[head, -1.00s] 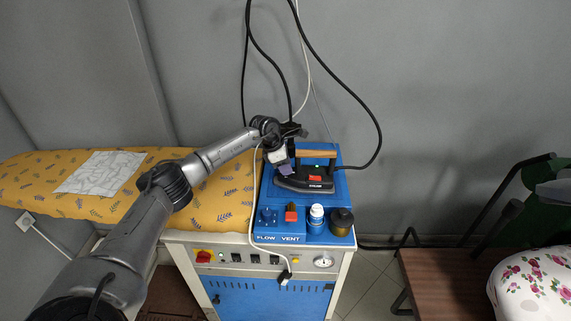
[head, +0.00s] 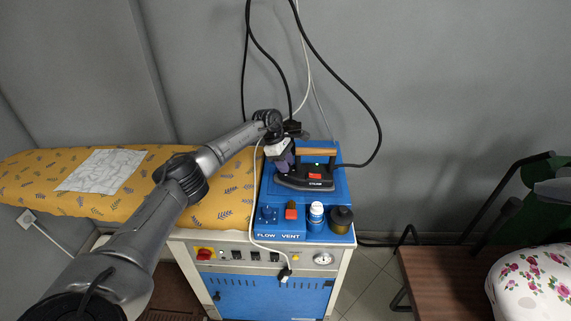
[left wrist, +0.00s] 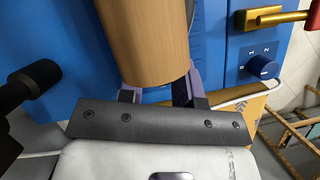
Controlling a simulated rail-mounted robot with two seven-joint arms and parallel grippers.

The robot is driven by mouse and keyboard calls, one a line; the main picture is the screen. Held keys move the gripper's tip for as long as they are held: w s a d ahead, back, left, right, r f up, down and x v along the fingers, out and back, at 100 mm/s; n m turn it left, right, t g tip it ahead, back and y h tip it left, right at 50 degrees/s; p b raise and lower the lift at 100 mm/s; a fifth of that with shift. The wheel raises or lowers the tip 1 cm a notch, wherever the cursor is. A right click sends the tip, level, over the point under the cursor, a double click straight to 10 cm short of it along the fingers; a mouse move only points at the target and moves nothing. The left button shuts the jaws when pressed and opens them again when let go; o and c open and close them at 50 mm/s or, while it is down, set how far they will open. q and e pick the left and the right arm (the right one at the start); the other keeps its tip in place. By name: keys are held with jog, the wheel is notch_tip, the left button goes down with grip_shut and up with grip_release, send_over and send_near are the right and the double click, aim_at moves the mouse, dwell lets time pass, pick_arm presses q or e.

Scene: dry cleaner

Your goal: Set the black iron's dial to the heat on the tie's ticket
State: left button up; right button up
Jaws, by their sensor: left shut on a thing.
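The black iron (head: 305,182) sits on the blue top of the pressing station, nose to the left, with a wooden handle (head: 318,152) and a red part on its side. My left gripper (head: 287,163) is at the iron's front, just left of the handle. In the left wrist view its purple fingers (left wrist: 160,92) show either side of the wooden handle end (left wrist: 150,40), which hides their grip. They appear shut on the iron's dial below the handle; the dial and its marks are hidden. I see no tie or ticket. My right gripper is not in view.
A grey patterned cloth (head: 103,171) lies on the yellow ironing board (head: 40,175). Cables hang behind the iron. A brown bench (head: 440,280) stands right.

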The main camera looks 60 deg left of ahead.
pick_arm(q)
jog(key=shift+r, duration=0.1)
jog(key=o, duration=0.9)
jog(key=p+v, duration=0.2)
jog(key=v, duration=1.1)
jog(key=shift+a+r, duration=0.15)
jog(key=shift+r, duration=0.15)
